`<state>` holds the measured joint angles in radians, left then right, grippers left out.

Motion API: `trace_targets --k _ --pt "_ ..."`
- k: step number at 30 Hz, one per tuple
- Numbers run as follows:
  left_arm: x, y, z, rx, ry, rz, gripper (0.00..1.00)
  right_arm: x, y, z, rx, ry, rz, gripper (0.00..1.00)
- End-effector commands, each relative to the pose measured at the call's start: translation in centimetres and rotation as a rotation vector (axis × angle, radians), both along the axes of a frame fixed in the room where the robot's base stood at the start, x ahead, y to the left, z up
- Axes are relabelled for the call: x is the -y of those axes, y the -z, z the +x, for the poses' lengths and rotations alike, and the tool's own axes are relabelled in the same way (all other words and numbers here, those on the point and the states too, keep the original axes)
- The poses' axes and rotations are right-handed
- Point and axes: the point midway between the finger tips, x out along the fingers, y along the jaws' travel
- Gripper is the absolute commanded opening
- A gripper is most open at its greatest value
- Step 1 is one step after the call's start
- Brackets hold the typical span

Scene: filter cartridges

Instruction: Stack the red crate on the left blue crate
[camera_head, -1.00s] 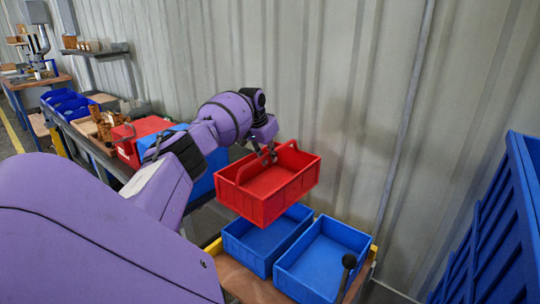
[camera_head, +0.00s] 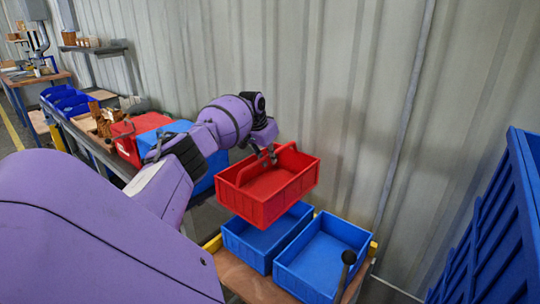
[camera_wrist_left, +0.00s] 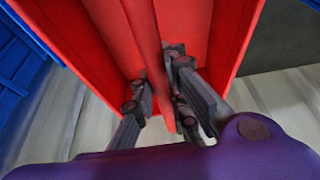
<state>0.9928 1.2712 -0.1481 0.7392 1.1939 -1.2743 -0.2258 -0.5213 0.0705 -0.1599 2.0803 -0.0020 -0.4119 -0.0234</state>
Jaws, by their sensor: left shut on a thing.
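The red crate (camera_head: 268,187) hangs in the air above the left blue crate (camera_head: 262,240), with a gap that is hard to judge. In the left wrist view the gripper fingers (camera_wrist_left: 172,105) close around the red handle bar, and the red crate (camera_wrist_left: 110,35) fills the upper middle. The left blue crate is empty where visible and partly hidden under the red crate. The right blue crate (camera_head: 322,258) stands beside it, empty. My right gripper is not in view.
The two blue crates stand on a wooden-topped table (camera_head: 250,284) against a corrugated wall (camera_head: 320,90). A tall blue slatted structure (camera_head: 495,230) is at the right. A bench at the left holds another red container (camera_head: 128,140) and blue bins (camera_head: 70,102).

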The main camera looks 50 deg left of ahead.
Motion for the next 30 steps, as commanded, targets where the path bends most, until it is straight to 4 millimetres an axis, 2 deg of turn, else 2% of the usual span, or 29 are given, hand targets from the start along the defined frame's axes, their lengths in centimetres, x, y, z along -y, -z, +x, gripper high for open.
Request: trace_targets --k 30 --pt "0.0 2.2 0.1 0.004 -0.001 0.0 0.0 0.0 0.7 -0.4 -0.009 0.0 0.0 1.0"
